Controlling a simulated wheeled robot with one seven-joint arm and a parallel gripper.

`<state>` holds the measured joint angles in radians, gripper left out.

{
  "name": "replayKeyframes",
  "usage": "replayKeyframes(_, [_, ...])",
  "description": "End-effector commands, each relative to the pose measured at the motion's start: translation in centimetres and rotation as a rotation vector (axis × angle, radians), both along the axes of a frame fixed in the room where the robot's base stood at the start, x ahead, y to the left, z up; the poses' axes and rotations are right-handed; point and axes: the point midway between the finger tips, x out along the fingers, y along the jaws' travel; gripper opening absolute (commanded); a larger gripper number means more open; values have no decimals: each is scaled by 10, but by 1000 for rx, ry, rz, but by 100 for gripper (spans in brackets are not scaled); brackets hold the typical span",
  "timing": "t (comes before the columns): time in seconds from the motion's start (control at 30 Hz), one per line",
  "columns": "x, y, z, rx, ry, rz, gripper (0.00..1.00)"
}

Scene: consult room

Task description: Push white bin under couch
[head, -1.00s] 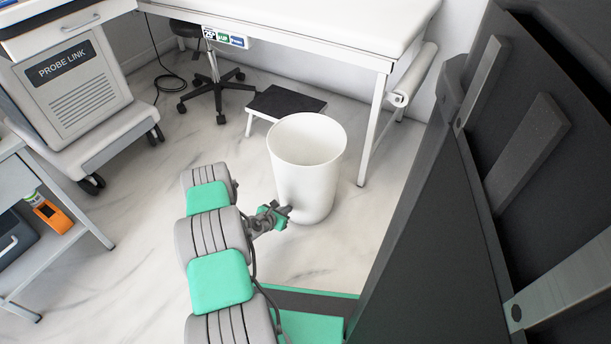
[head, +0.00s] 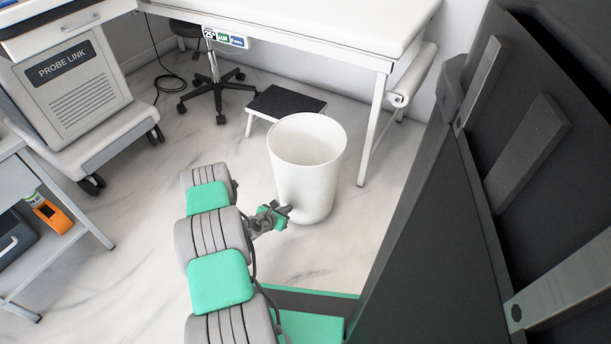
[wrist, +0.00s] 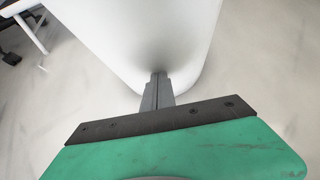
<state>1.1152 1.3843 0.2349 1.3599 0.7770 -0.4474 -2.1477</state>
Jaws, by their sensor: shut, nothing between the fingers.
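The white bin (head: 308,185) stands upright on the marble floor, in front of the couch (head: 300,22), near its right front leg. My gripper (head: 287,211) is at the lower left side of the bin. In the wrist view my gripper (wrist: 158,76) is shut, its fingertips at the wall of the bin (wrist: 150,35), apparently touching it low down. Nothing is held. The bin's inside looks empty from above; its far lower side is hidden.
A step stool (head: 285,102) with a black top stands just behind the bin, partly under the couch. A wheeled stool base (head: 213,92) is further left. A grey Probe Link cart (head: 75,95) stands at left. Open floor lies left of the bin.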

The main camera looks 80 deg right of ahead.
Motion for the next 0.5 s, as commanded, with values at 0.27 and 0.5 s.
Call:
replayKeyframes(0.27, [-1,-2,0,-1,0,-1,0])
replayKeyframes(0.5, [-8,-17,-1,-3,-2,-3,0])
